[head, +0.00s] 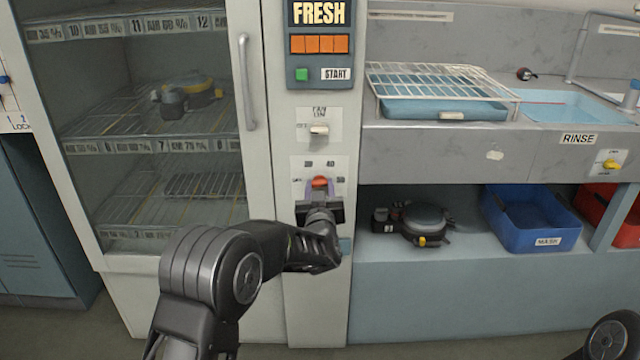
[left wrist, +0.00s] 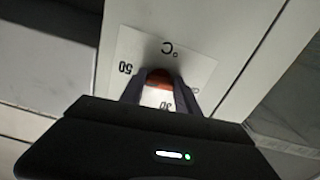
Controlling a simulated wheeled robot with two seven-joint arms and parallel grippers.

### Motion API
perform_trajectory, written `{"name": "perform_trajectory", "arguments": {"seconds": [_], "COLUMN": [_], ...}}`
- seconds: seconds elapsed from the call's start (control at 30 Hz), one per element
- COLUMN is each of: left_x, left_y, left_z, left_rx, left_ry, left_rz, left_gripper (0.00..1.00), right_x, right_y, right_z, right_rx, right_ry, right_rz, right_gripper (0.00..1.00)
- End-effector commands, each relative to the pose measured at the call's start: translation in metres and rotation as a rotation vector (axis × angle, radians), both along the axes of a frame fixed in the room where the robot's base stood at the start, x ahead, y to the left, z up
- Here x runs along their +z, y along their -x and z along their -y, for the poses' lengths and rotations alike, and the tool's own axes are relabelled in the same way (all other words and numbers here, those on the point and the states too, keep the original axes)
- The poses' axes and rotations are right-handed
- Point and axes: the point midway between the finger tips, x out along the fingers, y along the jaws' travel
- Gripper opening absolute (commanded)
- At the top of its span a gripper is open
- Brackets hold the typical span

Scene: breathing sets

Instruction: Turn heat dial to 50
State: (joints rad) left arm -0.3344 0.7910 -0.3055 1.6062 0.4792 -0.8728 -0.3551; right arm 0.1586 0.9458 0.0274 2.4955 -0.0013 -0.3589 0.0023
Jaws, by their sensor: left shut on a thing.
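The heat dial (head: 319,182) is a small red-orange knob on a white plate low on the cabinet's control column, below the fan switch. In the left wrist view the red dial (left wrist: 160,76) shows between my fingers, on a plate (left wrist: 145,50) marked °C, with 50 at the left and 30 below. My left gripper (head: 319,190) is shut on the dial, with a finger on each side. It also shows in the left wrist view (left wrist: 160,92). The dial's pointer is hidden, so I cannot tell its setting. My right gripper is not in view.
A glass-fronted drying cabinet (head: 246,80) with a vertical handle stands left of the column. Above the dial are the fan switch (head: 319,130) and green start button (head: 302,74).

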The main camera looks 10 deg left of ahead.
Motion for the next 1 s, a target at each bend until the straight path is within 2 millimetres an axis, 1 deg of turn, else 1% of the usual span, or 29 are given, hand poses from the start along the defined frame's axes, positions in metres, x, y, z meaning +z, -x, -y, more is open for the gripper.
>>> {"name": "perform_trajectory", "arguments": {"seconds": [0.1, 0.3, 0.73, 0.77, 1.0], "left_x": [-0.0012, -0.0020, -0.0029, -0.0029, -0.0015], "left_y": [0.0006, 0.0006, 0.0006, 0.0006, 0.0004], "left_z": [0.0010, 0.0006, 0.0005, 0.0004, 0.0000], "left_rx": [-0.002, -0.002, -0.001, -0.001, -0.001], "left_ry": [-0.057, -0.111, -0.123, -0.123, -0.121], "left_rz": [-0.019, -0.032, -0.036, -0.036, -0.034], "left_gripper": [0.00, 0.00, 0.00, 0.40, 0.59], "right_x": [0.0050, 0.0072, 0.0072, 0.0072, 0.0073], "right_y": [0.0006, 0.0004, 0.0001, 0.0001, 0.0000], "right_z": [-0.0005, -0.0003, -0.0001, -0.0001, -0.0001], "right_rx": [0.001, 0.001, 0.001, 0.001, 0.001], "right_ry": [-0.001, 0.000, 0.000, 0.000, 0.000], "right_rz": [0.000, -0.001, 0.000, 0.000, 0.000], "right_gripper": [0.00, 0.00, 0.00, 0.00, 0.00]}}
